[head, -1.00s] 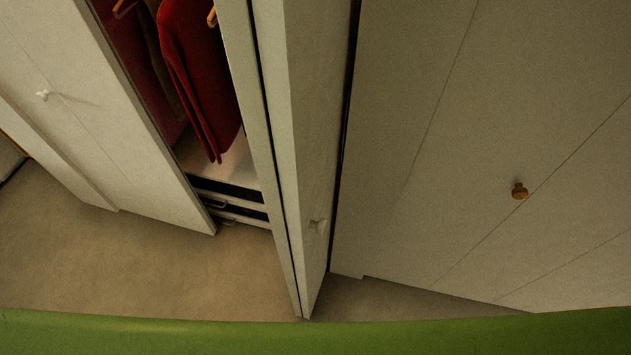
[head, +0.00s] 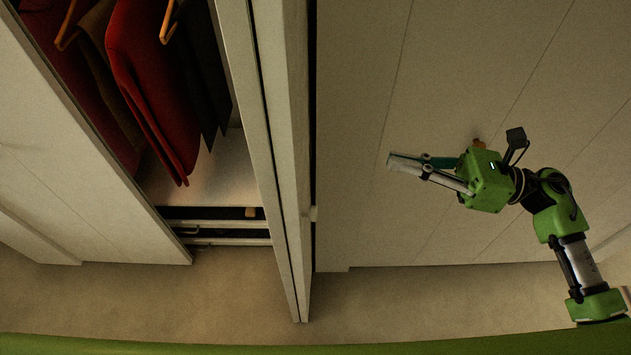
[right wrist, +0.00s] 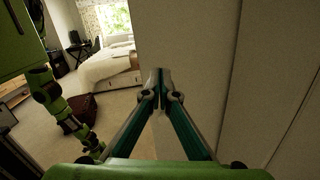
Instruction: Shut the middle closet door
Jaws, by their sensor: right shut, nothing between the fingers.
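The middle closet door (head: 272,130) is a pale folding panel standing open, its edge jutting towards me. A small pale knob (head: 313,213) shows at its right side. The closet opening to its left shows hanging clothes. My right gripper (head: 391,163) is shut and empty, to the right of the door and apart from it, with its fingers pointing left. In the right wrist view its fingertips (right wrist: 161,78) meet in front of a pale panel. A green arm of mine shows at the left of that view; its gripper's state is unclear.
Shut closet panels (head: 450,60) stand behind my right arm, with a wooden knob (head: 479,143) partly hidden by the gripper. Red clothes (head: 150,90) hang above drawers (head: 225,229). A bed (right wrist: 110,66) and dark red suitcase (right wrist: 84,115) stand beyond open carpet.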

